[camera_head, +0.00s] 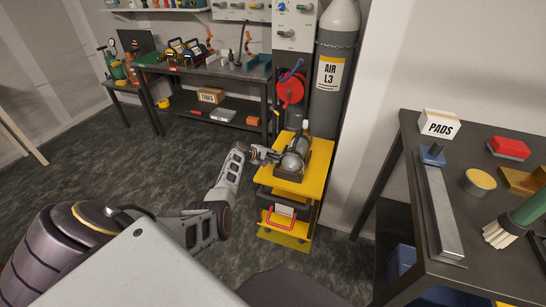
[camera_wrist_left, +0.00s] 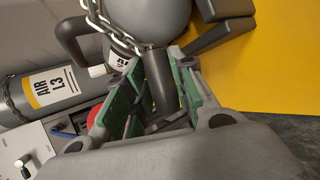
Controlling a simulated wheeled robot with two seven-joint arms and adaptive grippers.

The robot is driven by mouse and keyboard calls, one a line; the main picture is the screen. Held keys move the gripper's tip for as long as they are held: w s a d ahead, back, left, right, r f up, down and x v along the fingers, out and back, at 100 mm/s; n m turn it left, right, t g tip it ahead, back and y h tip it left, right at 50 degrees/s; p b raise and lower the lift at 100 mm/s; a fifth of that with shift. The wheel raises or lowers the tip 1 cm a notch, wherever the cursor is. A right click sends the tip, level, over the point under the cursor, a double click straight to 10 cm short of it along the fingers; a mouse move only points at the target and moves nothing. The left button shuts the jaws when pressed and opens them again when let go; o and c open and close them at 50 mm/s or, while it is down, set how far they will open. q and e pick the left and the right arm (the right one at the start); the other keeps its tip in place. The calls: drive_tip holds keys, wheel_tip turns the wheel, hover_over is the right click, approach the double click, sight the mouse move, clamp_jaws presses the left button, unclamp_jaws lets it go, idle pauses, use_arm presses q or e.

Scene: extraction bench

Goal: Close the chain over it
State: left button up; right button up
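A silver chain (camera_wrist_left: 108,28) of open links hangs across a rounded grey vessel (camera_wrist_left: 160,14) at the top of the left wrist view. Its ends are not clearly seen. In the head view the grey vessel (camera_head: 293,161) sits on the yellow cart (camera_head: 312,172), and the chain is too small to make out. My left gripper (camera_head: 268,154) is at the left side of the vessel. In the left wrist view its green-padded fingers (camera_wrist_left: 161,88) are apart, with a dark rod (camera_wrist_left: 159,75) between them; I cannot tell whether they touch it. My right gripper is not in view.
A tall AIR L3 cylinder (camera_head: 331,75) stands behind the cart, beside a red reel (camera_head: 290,88). A dark bench (camera_head: 465,200) at right carries a PADS box (camera_head: 439,124) and a long metal bar (camera_head: 440,215). Open floor (camera_head: 150,165) lies left of the cart.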

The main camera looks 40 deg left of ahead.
use_arm(q)
drive_tip(key=shift+o, duration=1.4)
drive_tip(key=shift+a+r, duration=0.1)
drive_tip(key=shift+r, duration=0.1)
drive_tip(key=shift+v, duration=0.85)
drive_tip(key=v, duration=1)
drive_tip(key=shift+s, duration=0.1)
